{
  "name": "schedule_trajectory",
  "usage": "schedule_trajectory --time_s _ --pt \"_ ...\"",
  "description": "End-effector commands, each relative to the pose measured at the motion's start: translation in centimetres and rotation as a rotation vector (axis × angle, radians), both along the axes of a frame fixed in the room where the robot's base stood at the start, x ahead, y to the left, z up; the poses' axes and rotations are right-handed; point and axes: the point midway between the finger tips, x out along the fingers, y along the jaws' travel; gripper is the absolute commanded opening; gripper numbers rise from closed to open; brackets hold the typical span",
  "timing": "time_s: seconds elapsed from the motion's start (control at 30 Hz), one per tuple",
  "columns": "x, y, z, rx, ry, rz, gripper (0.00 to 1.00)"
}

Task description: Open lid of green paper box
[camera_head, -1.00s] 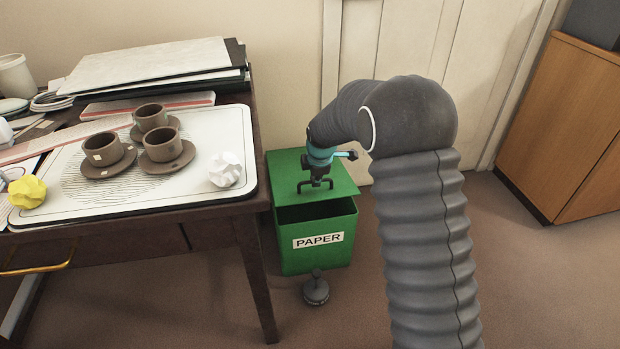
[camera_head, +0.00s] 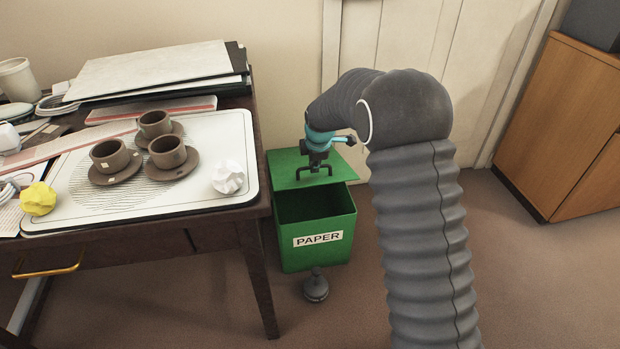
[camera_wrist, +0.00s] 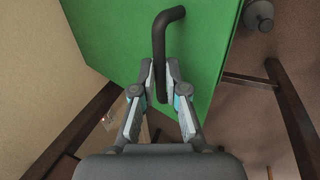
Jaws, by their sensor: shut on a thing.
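The green box (camera_head: 318,241) marked PAPER stands on the floor beside the desk. Its green lid (camera_head: 287,168) sits shifted toward the back wall, so the front part of the box's mouth is uncovered and its dark inside shows. The lid has a dark bar handle (camera_head: 325,170). My gripper (camera_head: 316,163) is above the lid at this handle. In the wrist view my gripper (camera_wrist: 164,92) is shut on the handle (camera_wrist: 160,40), with the green lid (camera_wrist: 115,35) beyond it.
A dark wooden desk (camera_head: 150,232) stands close on the left, bearing a white tray (camera_head: 215,130) with cups, saucers and paper balls. A dark pedal-like piece (camera_head: 316,288) is in front of the box. A wooden cabinet (camera_head: 560,125) stands at right. Floor between is clear.

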Motion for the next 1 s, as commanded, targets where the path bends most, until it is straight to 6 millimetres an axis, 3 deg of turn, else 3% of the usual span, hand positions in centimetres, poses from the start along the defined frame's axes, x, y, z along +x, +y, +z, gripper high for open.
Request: schedule_trajectory --time_s 0.03,0.47,1.0 --pt "0.4 0.1 0.9 0.002 -0.007 0.000 0.00" --pt "2.0 0.6 3.7 0.002 -0.007 0.000 0.00" --pt "2.4 0.7 4.4 0.002 -0.006 0.000 0.00"
